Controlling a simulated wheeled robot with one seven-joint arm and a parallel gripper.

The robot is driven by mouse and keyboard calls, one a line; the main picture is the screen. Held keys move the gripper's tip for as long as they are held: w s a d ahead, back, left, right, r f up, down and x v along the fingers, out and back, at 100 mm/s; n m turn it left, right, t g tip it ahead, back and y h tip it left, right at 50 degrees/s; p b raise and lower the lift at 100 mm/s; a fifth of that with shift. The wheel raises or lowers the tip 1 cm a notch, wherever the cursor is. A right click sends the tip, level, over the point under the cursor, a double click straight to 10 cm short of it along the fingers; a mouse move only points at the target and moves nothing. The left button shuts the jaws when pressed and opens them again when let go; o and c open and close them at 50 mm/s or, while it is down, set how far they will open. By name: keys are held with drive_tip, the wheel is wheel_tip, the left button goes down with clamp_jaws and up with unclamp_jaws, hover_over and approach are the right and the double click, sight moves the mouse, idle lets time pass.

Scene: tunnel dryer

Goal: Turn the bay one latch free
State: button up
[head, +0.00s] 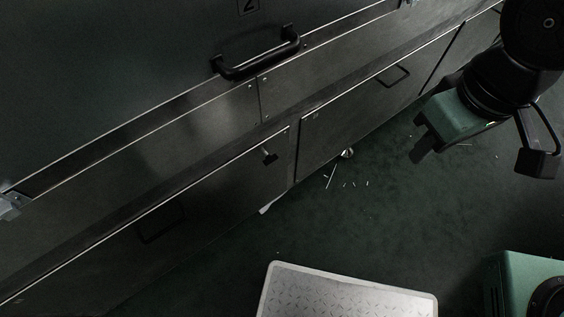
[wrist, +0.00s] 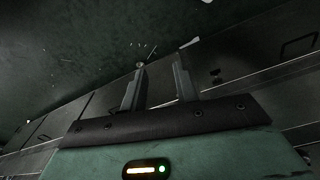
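A small dark latch (head: 268,156) with a pale end sits at the upper right corner of the lower left door (head: 215,195) in the head view. A small dark latch-like piece also shows in the wrist view (wrist: 215,76), right of the fingers. I cannot read which bay this door is. My gripper (head: 418,137) is over the floor, to the right of the latch and well apart from it. In the wrist view its two fingers (wrist: 159,85) stand apart with nothing between them.
A large black handle (head: 258,56) sticks out under a "2" plate. A second lower door (head: 360,105) has a thin handle. A pale tread plate (head: 345,290) and a green unit (head: 525,280) are in front. Pale slivers (head: 330,176) lie on the floor, otherwise mostly clear.

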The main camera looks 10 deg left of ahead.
drive_tip(key=w+f+b, duration=0.5)
drive_tip(key=w+f, duration=0.1)
drive_tip(key=f, duration=0.5)
drive_tip(key=m+g+y+b, duration=0.2)
drive_tip(key=m+y+b, duration=0.4)
drive_tip(key=y+b, duration=1.1)
approach(275, 160)
drive_tip(key=shift+y, duration=0.4)
drive_tip(key=a, duration=0.5)
drive_tip(key=a+f, duration=0.1)
drive_tip(key=a, duration=0.2)
drive_tip(key=shift+s+a+b, duration=0.3)
drive_tip(key=shift+b, duration=0.05)
drive_tip(key=shift+c, duration=0.3)
clamp_jaws()
